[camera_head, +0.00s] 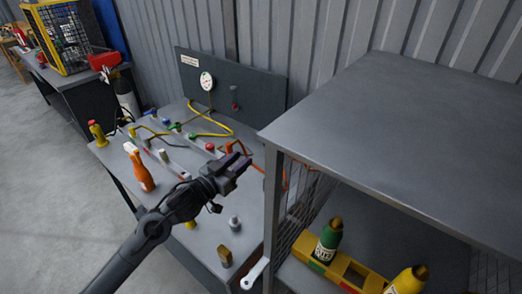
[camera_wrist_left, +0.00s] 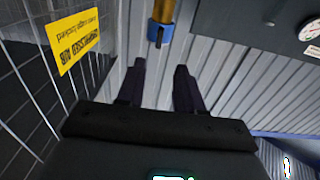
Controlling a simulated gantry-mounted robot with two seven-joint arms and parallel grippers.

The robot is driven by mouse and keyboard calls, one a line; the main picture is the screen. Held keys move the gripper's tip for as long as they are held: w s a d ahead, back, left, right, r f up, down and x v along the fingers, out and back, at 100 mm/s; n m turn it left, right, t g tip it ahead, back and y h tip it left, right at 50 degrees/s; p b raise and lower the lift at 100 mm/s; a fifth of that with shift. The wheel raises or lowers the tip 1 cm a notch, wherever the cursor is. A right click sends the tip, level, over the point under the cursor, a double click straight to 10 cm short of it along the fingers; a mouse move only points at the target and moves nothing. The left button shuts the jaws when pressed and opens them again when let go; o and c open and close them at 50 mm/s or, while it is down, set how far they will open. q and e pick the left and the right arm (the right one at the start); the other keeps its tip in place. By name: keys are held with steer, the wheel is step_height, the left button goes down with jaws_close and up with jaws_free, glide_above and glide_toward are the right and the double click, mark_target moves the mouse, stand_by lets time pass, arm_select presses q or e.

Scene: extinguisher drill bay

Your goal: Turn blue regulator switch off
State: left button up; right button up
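A blue fitting (camera_wrist_left: 160,33) on a brass-coloured stem shows at the top of the left wrist view, just beyond the fingertips and apart from them. It looks like the blue regulator switch; its on or off position I cannot tell. I cannot make it out in the head view, where the gripper and cage post may hide it. My left gripper (camera_head: 238,163) reaches over the bench beside the cage. Its two dark fingers (camera_wrist_left: 160,80) are apart with nothing between them. My right gripper is not in view.
The grey bench (camera_head: 215,262) holds several coloured valves, an orange spray bottle (camera_head: 140,170) and small fittings. A gauge (camera_head: 207,81) sits on the back panel. A grey-topped mesh cage (camera_head: 390,130) stands close on the right; its yellow sign (camera_wrist_left: 75,42) shows beside the gripper.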

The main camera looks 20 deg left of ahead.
arm_select(q)
steer(key=b+x, duration=0.1)
steer(key=x, duration=0.9)
steer(key=shift+w, duration=0.2)
steer(key=shift+d, duration=0.1)
jaws_close()
